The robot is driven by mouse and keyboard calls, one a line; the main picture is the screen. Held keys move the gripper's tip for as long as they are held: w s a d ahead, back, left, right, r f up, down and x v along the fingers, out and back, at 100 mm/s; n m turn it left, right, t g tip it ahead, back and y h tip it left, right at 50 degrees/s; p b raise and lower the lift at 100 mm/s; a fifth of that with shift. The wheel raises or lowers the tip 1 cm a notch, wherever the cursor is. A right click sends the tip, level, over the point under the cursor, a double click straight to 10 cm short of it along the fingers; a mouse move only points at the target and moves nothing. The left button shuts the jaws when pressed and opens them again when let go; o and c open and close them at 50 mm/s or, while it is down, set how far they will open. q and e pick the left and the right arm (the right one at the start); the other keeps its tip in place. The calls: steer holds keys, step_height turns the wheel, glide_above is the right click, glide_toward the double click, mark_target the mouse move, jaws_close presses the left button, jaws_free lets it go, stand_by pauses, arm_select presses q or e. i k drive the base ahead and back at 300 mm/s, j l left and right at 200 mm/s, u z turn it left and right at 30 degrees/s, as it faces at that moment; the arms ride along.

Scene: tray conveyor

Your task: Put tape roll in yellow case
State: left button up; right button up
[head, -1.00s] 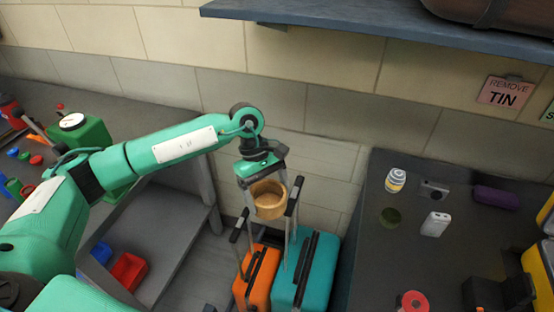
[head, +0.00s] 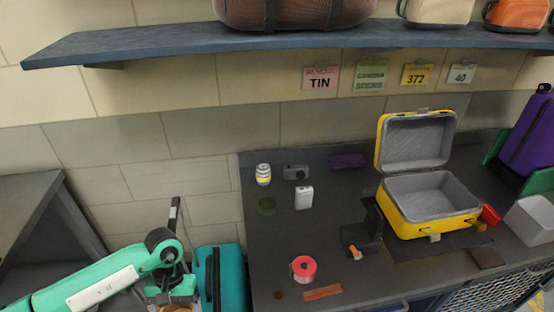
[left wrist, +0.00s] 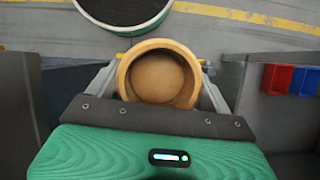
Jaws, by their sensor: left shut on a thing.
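The yellow case (head: 408,222) stands open on the dark worktop at the right, its lid up and its grey inside empty as far as I see. My left gripper (left wrist: 160,72) is shut on a tan, round, hollow thing (left wrist: 128,78). Its inside looks closed at the bottom, and I cannot tell for sure whether it is a roll or a bowl. In the head view the left gripper is low at the picture's bottom edge, left of the worktop, mostly cut off. My right gripper is not in view.
A teal suitcase (head: 220,280) stands between my left gripper and the worktop. A striped jar (head: 263,174), a camera (head: 297,172), a white device (head: 304,197) and a black box (head: 362,238) are on the worktop. A shelf (head: 160,45) runs above.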

mark_target(414, 212)
steer(key=k+l+z, duration=0.25)
steer(key=l+z, duration=0.2)
steer(key=l, duration=0.9)
steer(key=l+z, duration=0.45)
steer(key=l, duration=0.95)
